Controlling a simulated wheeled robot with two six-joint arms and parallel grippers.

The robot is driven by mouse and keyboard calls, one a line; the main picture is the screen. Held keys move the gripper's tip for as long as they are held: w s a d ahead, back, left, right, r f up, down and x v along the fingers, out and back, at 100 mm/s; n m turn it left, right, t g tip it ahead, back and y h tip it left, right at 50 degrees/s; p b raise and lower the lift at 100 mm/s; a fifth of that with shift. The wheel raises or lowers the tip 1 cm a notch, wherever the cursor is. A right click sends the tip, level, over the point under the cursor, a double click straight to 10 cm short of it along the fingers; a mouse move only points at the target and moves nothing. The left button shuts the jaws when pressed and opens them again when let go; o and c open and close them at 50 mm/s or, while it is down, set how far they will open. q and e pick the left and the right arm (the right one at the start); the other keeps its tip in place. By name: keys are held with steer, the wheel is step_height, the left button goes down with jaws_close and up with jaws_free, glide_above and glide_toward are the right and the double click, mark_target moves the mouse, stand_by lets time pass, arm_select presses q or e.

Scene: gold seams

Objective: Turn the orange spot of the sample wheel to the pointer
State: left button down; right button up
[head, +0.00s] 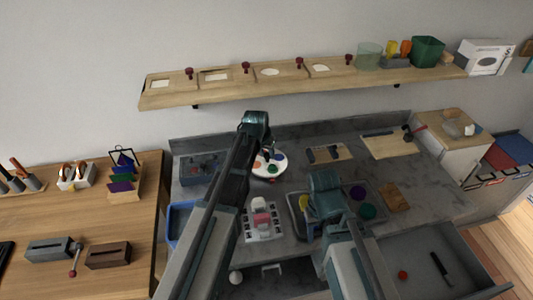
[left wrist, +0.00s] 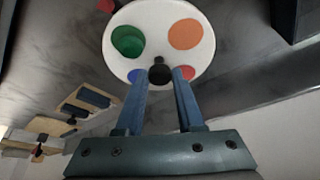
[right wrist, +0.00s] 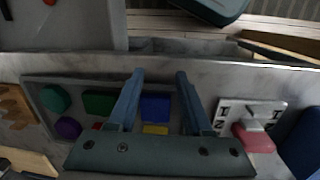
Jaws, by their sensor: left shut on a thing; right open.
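The sample wheel (head: 262,168) is a white disc on the counter in the head view. The left wrist view shows the wheel (left wrist: 157,18) with a green spot (left wrist: 128,41), an orange spot (left wrist: 185,34), a red spot (left wrist: 187,73) and a blue spot (left wrist: 136,75). My left gripper (left wrist: 160,73) is shut on its black knob (left wrist: 160,72). The orange spot lies toward the upper right there. A small reddish piece (left wrist: 105,5) at the upper left rim may be the pointer; I cannot tell. My right gripper (right wrist: 158,75) is open and empty above a tray.
The grey tray (right wrist: 45,82) under my right gripper holds several coloured pieces. An open drawer (head: 455,250) is at the lower right. A shelf (head: 300,82) runs along the wall.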

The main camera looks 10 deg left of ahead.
arm_select(q)
steer(key=shift+d+n+y, duration=0.15)
steer(key=shift+n+y, duration=0.65)
steer(key=shift+n, duration=1.1)
steer(key=shift+d+n+g+y, duration=0.1)
steer(key=shift+n+g+y, duration=0.4)
steer(key=shift+n, duration=1.4)
steer(key=shift+w+d+n+g+y, duration=0.15)
steer(key=shift+n+y, duration=0.25)
steer(key=shift+n, duration=0.7)
steer(key=shift+a+n+g+y, duration=0.1)
steer(key=shift+n+g+y, duration=0.25)
steer(key=shift+n, duration=0.75)
steer(key=shift+d+n+y, duration=0.1)
steer(key=shift+n+y, duration=0.15)
steer(key=shift+n, duration=0.85)
steer(key=shift+n+g, duration=0.5)
steer(key=shift+n, duration=0.2)
steer(key=c, duration=0.5)
jaws_free()
steer(key=shift+c, duration=0.2)
steer(key=shift+r, duration=0.1)
